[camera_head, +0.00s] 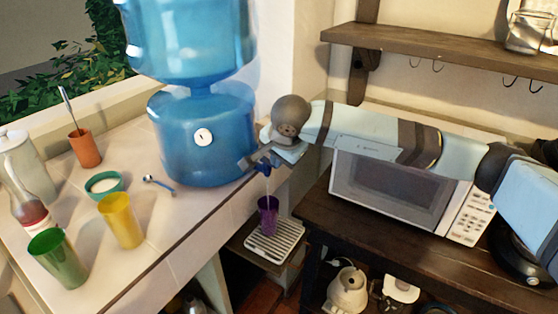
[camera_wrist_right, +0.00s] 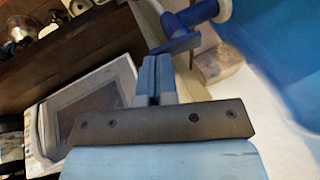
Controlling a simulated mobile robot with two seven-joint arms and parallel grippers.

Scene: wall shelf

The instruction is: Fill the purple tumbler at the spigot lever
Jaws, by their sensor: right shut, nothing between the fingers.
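The purple tumbler (camera_head: 268,216) stands upright on the slatted drip tray (camera_head: 287,243), below the blue dispenser's spigot. A thin stream falls from the spigot into it; its fill level is hard to see. The dark blue spigot lever (camera_head: 264,164) is partly covered by my right gripper (camera_head: 273,158). In the right wrist view, my right gripper (camera_wrist_right: 157,70) is shut and empty, its tips at the lever (camera_wrist_right: 175,46), seemingly touching it. My left gripper is not in view.
The blue water dispenser (camera_head: 206,135) stands on the tiled counter. A green cup (camera_head: 57,258), yellow cup (camera_head: 120,221), teal bowl (camera_head: 104,185) and orange cup (camera_head: 85,148) are at left. A microwave (camera_head: 400,195) sits under my right arm, below a wooden shelf (camera_head: 440,45).

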